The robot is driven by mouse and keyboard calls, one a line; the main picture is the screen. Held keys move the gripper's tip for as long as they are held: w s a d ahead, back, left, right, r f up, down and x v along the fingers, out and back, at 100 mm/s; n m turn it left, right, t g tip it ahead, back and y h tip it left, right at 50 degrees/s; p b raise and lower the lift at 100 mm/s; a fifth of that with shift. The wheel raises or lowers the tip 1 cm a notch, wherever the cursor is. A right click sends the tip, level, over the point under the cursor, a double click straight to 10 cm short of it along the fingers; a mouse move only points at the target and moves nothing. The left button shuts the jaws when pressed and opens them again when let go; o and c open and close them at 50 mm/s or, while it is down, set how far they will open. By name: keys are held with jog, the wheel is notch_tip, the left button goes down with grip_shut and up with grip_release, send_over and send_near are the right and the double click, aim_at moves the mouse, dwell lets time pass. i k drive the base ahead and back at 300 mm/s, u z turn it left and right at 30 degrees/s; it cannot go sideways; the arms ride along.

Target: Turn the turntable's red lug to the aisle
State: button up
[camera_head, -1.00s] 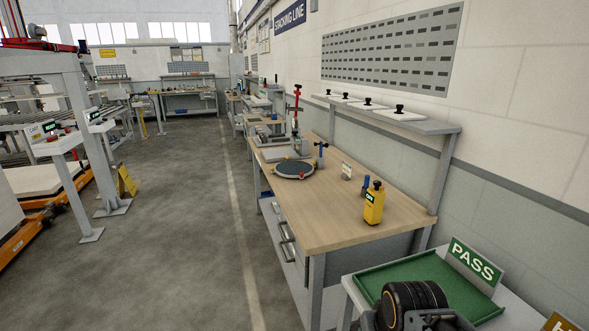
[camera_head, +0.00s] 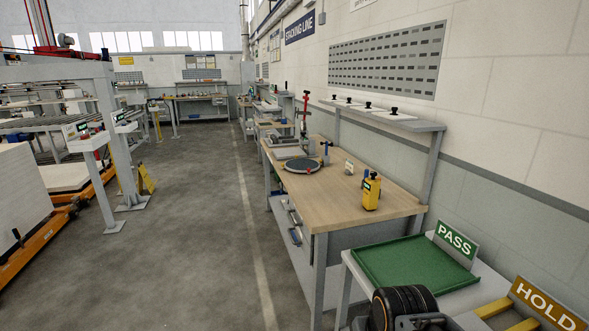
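The turntable (camera_head: 301,165) is a dark round plate with a pale rim. It lies on the wooden bench top, towards the bench's far end and the aisle-side edge. Small red spots show at its rim, but they are too small to tell which is the red lug or exactly where it points. Part of my arm, dark and rounded, shows at the bottom edge, well short of the turntable. I do not see my gripper's fingertips.
The wooden bench (camera_head: 345,205) stands along the right wall, with a yellow device (camera_head: 371,192) on its near part. A green tray (camera_head: 415,262) beside a PASS sign (camera_head: 455,240) is nearer. The grey aisle floor (camera_head: 205,230) left of the bench is clear. A white pallet stack (camera_head: 20,195) stands far left.

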aim_at(307, 166)
jog(key=u, duration=0.8)
jog(key=i, duration=1.7)
jog(key=u, duration=0.35)
jog(key=i, duration=1.35)
jog(key=z, duration=1.35)
jog(key=i, duration=0.95)
jog(key=z, duration=0.85)
